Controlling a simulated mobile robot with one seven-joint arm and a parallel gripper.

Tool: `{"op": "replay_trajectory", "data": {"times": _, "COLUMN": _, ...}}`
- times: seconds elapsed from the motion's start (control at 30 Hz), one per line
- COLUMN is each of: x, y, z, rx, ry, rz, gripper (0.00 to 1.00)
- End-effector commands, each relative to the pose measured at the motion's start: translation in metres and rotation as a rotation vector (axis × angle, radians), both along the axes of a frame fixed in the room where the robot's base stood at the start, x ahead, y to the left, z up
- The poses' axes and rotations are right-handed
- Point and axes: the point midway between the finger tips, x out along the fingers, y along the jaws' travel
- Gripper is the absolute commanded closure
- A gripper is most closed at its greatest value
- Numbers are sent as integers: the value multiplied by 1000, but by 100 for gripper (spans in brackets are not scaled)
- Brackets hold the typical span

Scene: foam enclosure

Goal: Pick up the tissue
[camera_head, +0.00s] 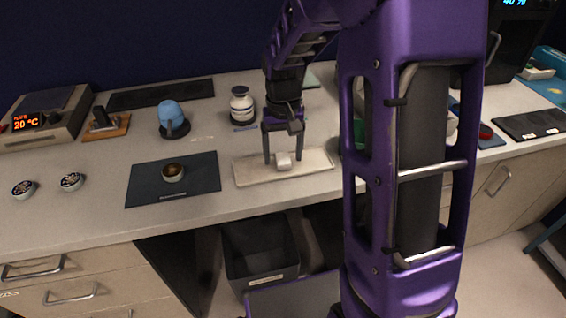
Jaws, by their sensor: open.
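A small white tissue (283,162) lies on a pale, cream rectangular board (316,166) on the lab bench. My gripper (283,158) points down over the board, with one finger on either side of the tissue. The fingers are apart and the jaws are open. From this view I cannot tell whether the fingertips touch the tissue or the board.
A dark mat (143,187) with a small cup (173,172) lies left of the board. A blue-topped device (171,115), a white jar (241,103) and a hot plate (40,122) stand behind. A dark bin (262,250) sits below.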

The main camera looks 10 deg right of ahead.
Motion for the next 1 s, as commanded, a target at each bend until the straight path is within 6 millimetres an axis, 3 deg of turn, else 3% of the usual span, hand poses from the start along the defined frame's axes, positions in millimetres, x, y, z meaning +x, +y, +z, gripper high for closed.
{"op": "replay_trajectory", "data": {"times": 0.3, "x": 0, "y": 0, "z": -6, "rx": 0, "ry": 0, "rz": 0, "gripper": 22}}
{"op": "replay_trajectory", "data": {"times": 0.73, "x": 0, "y": 0, "z": -6, "rx": 0, "ry": 0, "rz": 0, "gripper": 99}}
{"op": "replay_trajectory", "data": {"times": 1.0, "x": 0, "y": 0, "z": -5, "rx": 0, "ry": -1, "rz": 0, "gripper": 100}}
